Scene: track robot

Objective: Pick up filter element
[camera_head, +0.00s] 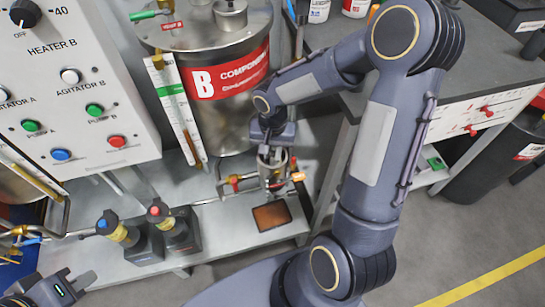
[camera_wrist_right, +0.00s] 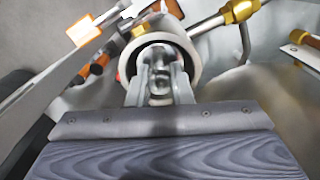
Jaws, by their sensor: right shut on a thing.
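My right gripper (camera_head: 270,156) reaches down into a round, open-topped metal housing (camera_head: 276,181) in front of the tank. In the right wrist view my right gripper (camera_wrist_right: 160,85) has its fingers inside the pale ring of the housing (camera_wrist_right: 196,58). They are shut on a small grey metallic piece, the filter element (camera_wrist_right: 160,86), of which only the part between the fingers shows. The rest of it is hidden inside the housing. My left gripper (camera_head: 76,284) is at the lower left corner, away from the housing; its opening is unclear.
A steel tank labelled B (camera_head: 225,120) stands behind the housing. Brass pipe fittings with coloured handles (camera_head: 236,182) sit beside it. A brown flat pad (camera_head: 271,216) lies on the grey bench in front. Two pumps (camera_head: 178,232) and a control panel (camera_head: 75,85) are at left.

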